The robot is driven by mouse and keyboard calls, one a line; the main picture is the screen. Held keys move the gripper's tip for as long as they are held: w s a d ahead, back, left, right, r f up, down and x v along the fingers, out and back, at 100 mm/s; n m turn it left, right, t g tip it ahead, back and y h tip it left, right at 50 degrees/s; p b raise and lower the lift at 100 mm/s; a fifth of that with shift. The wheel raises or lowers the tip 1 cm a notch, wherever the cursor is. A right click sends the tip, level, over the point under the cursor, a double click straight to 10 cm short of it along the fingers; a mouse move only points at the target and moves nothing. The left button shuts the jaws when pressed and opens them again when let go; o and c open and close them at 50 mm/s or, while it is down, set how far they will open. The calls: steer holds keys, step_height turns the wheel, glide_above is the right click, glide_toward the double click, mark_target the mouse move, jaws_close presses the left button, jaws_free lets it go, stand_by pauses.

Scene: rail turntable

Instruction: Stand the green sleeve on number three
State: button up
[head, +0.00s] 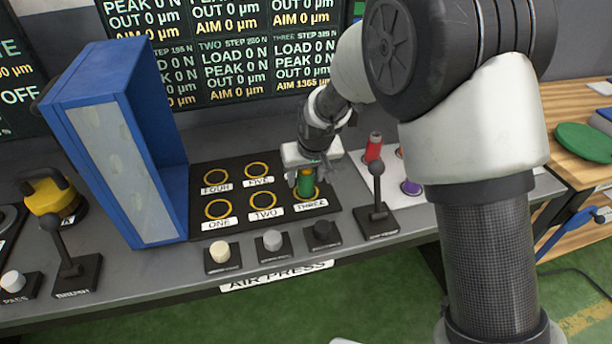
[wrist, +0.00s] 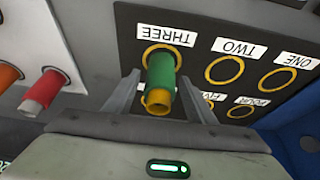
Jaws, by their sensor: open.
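The green sleeve (head: 305,184) stands at the ring of number three (head: 322,192) on the black plate, with a brass-coloured end. In the wrist view the green sleeve (wrist: 161,75) is upright over the ring next to the THREE label (wrist: 166,36), its brass end toward the camera. My gripper (head: 306,172) is above it. In the wrist view my gripper (wrist: 160,98) is open, its fingers on either side of the sleeve with a gap visible. Whether the sleeve is fully seated cannot be told.
Rings ONE (head: 217,209), TWO (head: 263,200), FOUR (head: 215,177) and FIVE (head: 257,170) are empty. A red sleeve (head: 373,147) and a purple one (head: 411,187) stand on the white board at right. A lever (head: 377,190) stands close by; a blue frame (head: 120,150) rises at left.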

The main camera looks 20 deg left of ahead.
steer(key=s+d+r+m, duration=0.15)
steer(key=d+r, duration=0.25)
steer(key=r, duration=0.4)
steer(key=s+d+r, duration=0.3)
steer(key=d+r, duration=0.2)
steer(key=r, duration=0.3)
steer(key=s+d+r+m+t, duration=0.1)
steer(key=s+d+r, duration=0.2)
steer(key=d, duration=0.2)
steer(key=s+d+r+m, duration=0.1)
steer(key=s+d+r, duration=0.15)
steer(key=d, duration=0.25)
steer(key=s+d+r+m+h, duration=0.1)
steer(key=s+d+m+h, duration=0.1)
steer(key=s+d, duration=1.1)
steer(key=shift+s+r+m+t+p, duration=0.15)
steer(key=shift+s+m+t+p, duration=0.25)
steer(key=shift+s, duration=0.6)
steer(key=c, duration=0.4)
steer(key=shift+a, duration=0.2)
steer(key=shift+c, duration=0.4)
